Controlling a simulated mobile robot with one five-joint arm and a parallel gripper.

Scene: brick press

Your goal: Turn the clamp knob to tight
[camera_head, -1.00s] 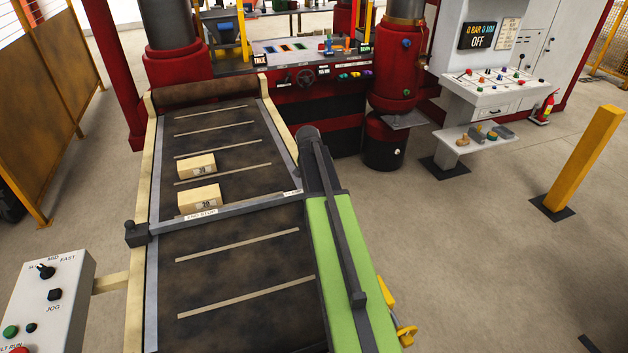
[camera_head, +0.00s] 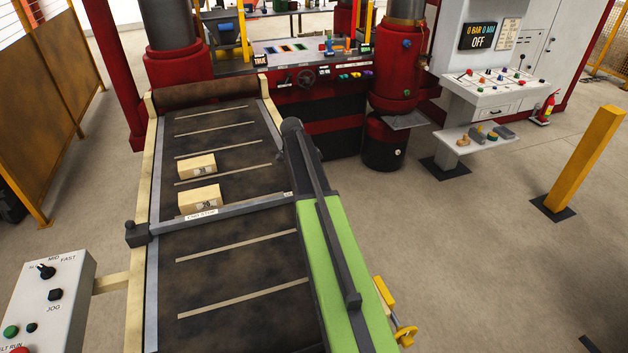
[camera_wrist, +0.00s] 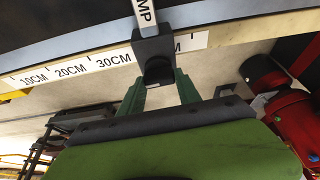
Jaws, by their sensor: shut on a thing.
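In the wrist view, the dark clamp knob (camera_wrist: 158,70) sits beneath a dark block at the end of a bar whose label ends in "MP". My gripper (camera_wrist: 160,92) has its green fingers on either side of the knob and is shut on it. The knob's setting cannot be read. In the head view, the end stop bar (camera_head: 233,207) crosses the conveyor, and my arm covers its right end, the knob and the gripper.
A centimetre scale (camera_wrist: 75,70) runs along the conveyor's side rail. Two tan bricks (camera_head: 197,166) (camera_head: 199,196) lie on the belt beyond the bar. A control box (camera_head: 45,300) stands at the front left, and a yellow post (camera_head: 585,160) at the right.

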